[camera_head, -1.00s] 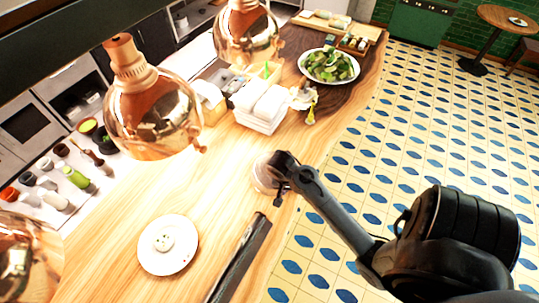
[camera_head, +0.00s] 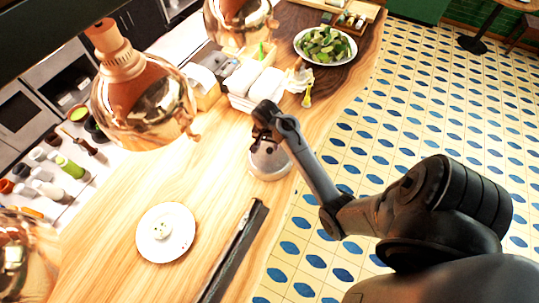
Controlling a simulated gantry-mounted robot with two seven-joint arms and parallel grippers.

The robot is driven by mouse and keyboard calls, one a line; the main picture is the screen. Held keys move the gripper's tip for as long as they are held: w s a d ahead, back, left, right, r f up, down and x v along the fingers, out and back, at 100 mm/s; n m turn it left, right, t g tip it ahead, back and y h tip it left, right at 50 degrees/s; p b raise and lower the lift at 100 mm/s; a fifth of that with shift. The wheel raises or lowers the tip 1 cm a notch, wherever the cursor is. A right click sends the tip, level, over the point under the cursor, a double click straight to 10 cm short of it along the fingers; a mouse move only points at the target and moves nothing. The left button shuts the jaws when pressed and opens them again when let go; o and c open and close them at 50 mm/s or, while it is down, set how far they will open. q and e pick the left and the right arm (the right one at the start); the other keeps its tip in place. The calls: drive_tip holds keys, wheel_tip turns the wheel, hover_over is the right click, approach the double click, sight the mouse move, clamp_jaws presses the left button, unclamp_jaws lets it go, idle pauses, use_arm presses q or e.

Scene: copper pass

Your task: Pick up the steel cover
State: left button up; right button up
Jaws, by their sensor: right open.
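The steel cover (camera_head: 269,165) is a pale, shiny dome standing on the wooden counter near its right edge. Its upper part is partly hidden by my right gripper (camera_head: 266,142). The right gripper is at the top of the cover, with its fingers open. I cannot tell whether the fingers touch the cover. My left gripper is not in view.
A white plate (camera_head: 167,233) with small pale food lies on the counter (camera_head: 200,185). A long dark bar (camera_head: 236,252) lies along the front edge. Copper lamps (camera_head: 143,100) hang over the left.

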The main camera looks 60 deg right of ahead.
sight(269, 150)
drive_tip(key=f, duration=0.2)
drive_tip(key=f+p, duration=0.1)
drive_tip(key=shift+s+d+f, duration=0.1)
drive_tip(key=shift+d+f, duration=0.25)
drive_tip(key=shift+d, duration=0.05)
drive_tip(key=shift+f, duration=0.7)
clamp_jaws()
